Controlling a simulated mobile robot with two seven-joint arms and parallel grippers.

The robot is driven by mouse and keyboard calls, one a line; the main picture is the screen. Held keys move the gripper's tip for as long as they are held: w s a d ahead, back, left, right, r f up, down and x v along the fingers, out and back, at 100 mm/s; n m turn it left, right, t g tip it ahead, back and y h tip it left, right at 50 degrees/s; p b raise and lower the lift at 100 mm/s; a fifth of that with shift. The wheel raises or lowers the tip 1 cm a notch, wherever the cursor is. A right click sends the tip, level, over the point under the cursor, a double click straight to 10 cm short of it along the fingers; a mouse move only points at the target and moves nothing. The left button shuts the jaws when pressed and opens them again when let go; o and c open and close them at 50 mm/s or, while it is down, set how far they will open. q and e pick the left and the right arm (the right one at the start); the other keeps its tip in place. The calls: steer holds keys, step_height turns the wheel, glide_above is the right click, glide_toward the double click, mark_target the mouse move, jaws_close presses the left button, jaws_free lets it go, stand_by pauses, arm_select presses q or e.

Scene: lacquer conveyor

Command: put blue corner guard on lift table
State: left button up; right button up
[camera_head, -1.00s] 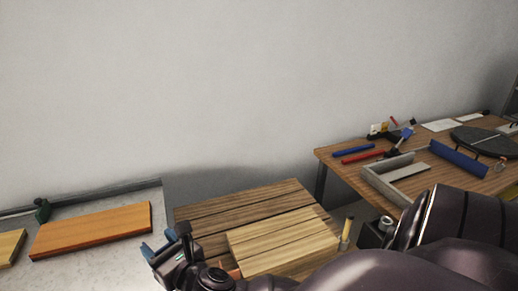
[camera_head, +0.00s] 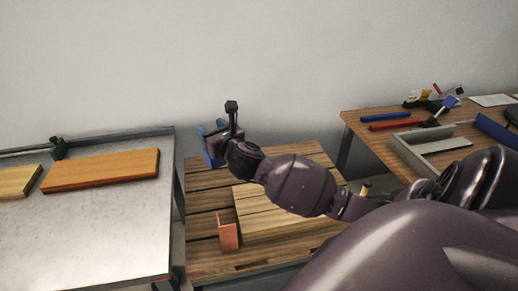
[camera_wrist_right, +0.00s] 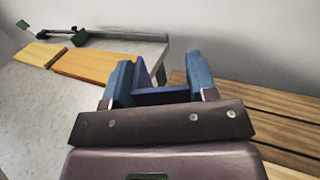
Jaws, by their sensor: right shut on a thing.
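My right gripper (camera_head: 214,140) is shut on the blue corner guard (camera_head: 211,158) and holds it near the wall, above or beside the far left part of a slatted wooden platform (camera_head: 203,223). The wrist view shows the dark blue guard (camera_wrist_right: 160,97) between the two lighter blue fingers of my right gripper (camera_wrist_right: 161,75). Part of the guard is hidden by the gripper. The frames do not clearly tell which surface is the lift table; the slatted platform stands between a grey metal table (camera_head: 105,225) and a wooden workbench (camera_head: 360,150). My left gripper is out of view.
An orange corner guard (camera_head: 228,235) and pale boards (camera_head: 265,215) lie on the slatted platform. An orange-brown board (camera_head: 100,170) lies on the metal table. Tools and a grey frame (camera_head: 410,155) occupy the workbench. My right arm covers part of the platform.

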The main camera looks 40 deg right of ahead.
mark_target(221, 161)
steer(key=f+b, duration=0.1)
steer(key=f, duration=0.2)
steer(key=f+b, duration=0.1)
steer(key=f, duration=0.3)
steer(key=d+f+b, duration=0.1)
steer(key=f, duration=0.2)
steer(key=shift+w+f+b, duration=0.25)
steer(key=shift+w+b, duration=0.1)
step_height(221, 161, down, 9)
steer(key=b, duration=0.4)
steer(key=o, duration=1.1)
steer(key=shift+f, duration=0.15)
steer(key=shift+c, duration=0.2)
steer(key=shift+o, duration=0.9)
